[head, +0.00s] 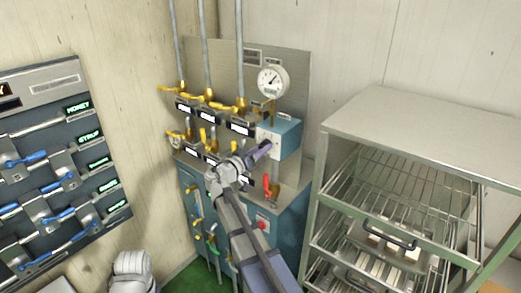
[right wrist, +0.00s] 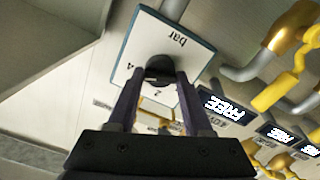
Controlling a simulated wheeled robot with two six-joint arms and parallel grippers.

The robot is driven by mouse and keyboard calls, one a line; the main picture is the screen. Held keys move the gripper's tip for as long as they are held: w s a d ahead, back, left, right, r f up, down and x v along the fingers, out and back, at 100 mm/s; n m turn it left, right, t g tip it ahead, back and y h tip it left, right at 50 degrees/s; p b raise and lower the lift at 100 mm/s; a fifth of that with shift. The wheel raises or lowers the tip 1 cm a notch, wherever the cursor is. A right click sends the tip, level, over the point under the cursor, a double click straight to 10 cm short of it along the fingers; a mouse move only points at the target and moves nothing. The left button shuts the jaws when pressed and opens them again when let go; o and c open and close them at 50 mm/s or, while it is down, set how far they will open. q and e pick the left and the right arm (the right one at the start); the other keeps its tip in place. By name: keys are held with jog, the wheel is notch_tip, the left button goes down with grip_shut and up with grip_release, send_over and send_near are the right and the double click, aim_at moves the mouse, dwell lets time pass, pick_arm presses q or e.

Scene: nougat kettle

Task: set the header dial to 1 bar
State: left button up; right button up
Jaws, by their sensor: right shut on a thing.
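The header dial is a blue box (head: 283,136) on the wall panel, below a round white gauge (head: 272,82). In the right wrist view its white face plate (right wrist: 188,52) appears turned over, with "bar" and a few numbers; the 4 and 2 can be made out. A dark round knob (right wrist: 160,66) sits at its middle. My right gripper (head: 266,146) is at the dial's front, its two purple fingers (right wrist: 160,80) closed on either side of the knob. The fingers hide part of the scale, and I cannot tell which mark the knob points at. My left gripper is not in view.
Yellow valve handles (head: 208,97) and pipes with "FREE" displays (right wrist: 222,106) crowd the panel beside the dial. A red lever (head: 267,185) is below it. A steel rack (head: 420,120) stands close on the right. A lever board (head: 55,160) hangs at left.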

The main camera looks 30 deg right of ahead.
jog(key=shift+n, duration=0.3)
grip_shut()
jog(key=n, duration=2.6)
jog(key=shift+f, duration=0.15)
jog(key=shift+n, duration=0.3)
jog(key=o, duration=1.2)
grip_release()
jog(key=shift+v, duration=3.95)
